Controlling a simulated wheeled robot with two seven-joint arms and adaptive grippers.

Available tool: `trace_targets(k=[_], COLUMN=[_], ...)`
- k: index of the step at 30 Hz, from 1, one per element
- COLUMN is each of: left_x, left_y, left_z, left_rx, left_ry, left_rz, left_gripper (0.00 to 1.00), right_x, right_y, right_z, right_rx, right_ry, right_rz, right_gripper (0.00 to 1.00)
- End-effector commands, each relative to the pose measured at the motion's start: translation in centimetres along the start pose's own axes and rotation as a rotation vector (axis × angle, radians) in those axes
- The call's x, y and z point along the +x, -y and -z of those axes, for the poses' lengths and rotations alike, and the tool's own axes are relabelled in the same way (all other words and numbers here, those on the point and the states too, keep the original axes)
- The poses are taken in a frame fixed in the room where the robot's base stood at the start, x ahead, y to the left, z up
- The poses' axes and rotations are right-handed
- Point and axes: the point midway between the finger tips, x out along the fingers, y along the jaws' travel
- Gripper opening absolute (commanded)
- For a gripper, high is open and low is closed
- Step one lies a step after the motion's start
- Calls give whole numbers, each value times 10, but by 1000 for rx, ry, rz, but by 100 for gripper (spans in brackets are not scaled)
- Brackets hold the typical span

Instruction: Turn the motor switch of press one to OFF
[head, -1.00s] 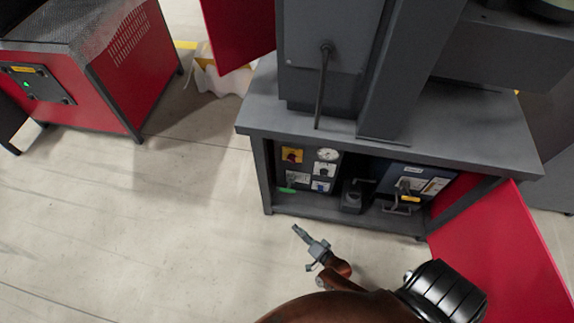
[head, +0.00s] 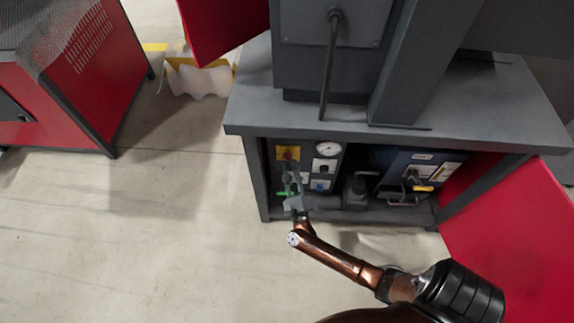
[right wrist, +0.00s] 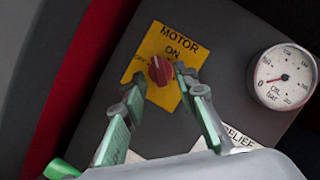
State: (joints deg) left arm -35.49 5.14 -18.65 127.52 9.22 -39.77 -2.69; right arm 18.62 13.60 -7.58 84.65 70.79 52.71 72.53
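The motor switch (right wrist: 160,70) is a red knob on a yellow plate (right wrist: 158,41) marked MOTOR and ON in the right wrist view. A partly hidden, smaller OFF-like marking is left of the knob. In the head view the yellow plate (head: 281,153) is at the upper left of the panel inside press one's open cabinet (head: 250,172). My right gripper (right wrist: 158,92) is open, its two green-padded fingers apart just below the knob, with nothing between them. In the head view my right gripper (head: 290,175) reaches into the cabinet front. My left gripper is not in view.
A pressure gauge (right wrist: 284,77) is right of the switch, with a RELIEF label below it. Smaller controls (head: 322,174) and a blue unit (head: 405,172) are farther right in the cabinet. An open red door (head: 510,225) stands at right. The cabinet's left post (head: 255,185) is close to the gripper.

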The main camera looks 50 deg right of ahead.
Motion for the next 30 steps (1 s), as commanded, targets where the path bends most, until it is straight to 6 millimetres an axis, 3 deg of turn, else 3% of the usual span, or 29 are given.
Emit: trace_targets(k=[5, 13, 25, 30], left_x=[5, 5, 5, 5], left_y=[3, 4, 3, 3], left_z=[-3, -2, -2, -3], left_rx=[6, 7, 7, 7], left_ry=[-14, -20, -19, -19], left_rz=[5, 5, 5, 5], left_gripper=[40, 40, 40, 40], right_x=[13, 14, 14, 15], right_y=[-1, 0, 0, 0], right_z=[0, 0, 0, 0], right_rx=[-2, -2, -2, -2], right_ry=[1, 1, 1, 1], right_rz=[-2, -2, -2, -1], right_gripper=[28, 28, 1, 0])
